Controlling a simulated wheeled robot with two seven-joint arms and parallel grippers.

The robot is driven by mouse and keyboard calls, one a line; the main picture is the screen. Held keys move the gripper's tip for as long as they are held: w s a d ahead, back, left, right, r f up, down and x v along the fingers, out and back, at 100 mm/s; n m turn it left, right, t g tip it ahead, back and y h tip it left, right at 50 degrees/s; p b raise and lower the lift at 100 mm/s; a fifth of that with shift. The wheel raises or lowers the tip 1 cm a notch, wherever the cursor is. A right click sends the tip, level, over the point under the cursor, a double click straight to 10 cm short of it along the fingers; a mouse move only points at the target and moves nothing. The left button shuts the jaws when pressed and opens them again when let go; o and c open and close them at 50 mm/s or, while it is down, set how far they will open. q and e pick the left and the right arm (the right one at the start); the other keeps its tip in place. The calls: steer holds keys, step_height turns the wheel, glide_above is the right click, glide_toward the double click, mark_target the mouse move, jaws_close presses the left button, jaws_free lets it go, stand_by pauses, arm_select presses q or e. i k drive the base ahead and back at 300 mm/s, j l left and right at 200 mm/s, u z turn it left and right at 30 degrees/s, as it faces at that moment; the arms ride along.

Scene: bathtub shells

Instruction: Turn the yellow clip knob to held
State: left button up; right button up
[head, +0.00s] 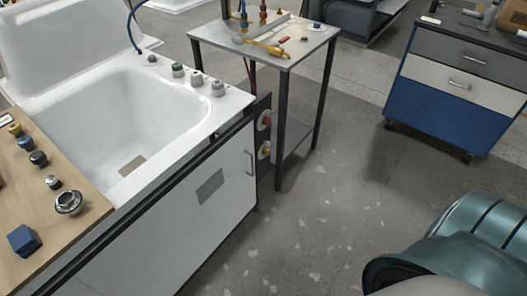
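A yellow knob (266,152) sits low on a dark upright panel (262,135) at the right end of the white tub. A red knob (265,120) is above it on the same panel. The yellow knob is small here, and I cannot read its turn position or any marking. Another small yellow part (15,129) stands on the wooden board at the left. I cannot tell from this view which of the two is the clip knob. Neither of my grippers is in view.
A white bathtub shell (196,215) with several knobs on its rim fills the left. A wooden board (78,225) holds several fittings. A small metal-legged table (222,31) with a yellow tool stands behind. A blue drawer cabinet (432,103) is at right. The floor between is clear.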

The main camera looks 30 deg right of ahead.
mark_target(266, 152)
steer(key=i+l, duration=0.15)
steer(key=l, duration=1.1)
steer(key=i+l+u, duration=0.15)
steer(key=l, duration=2.35)
steer(key=i+u, duration=0.05)
steer(key=i, duration=0.05)
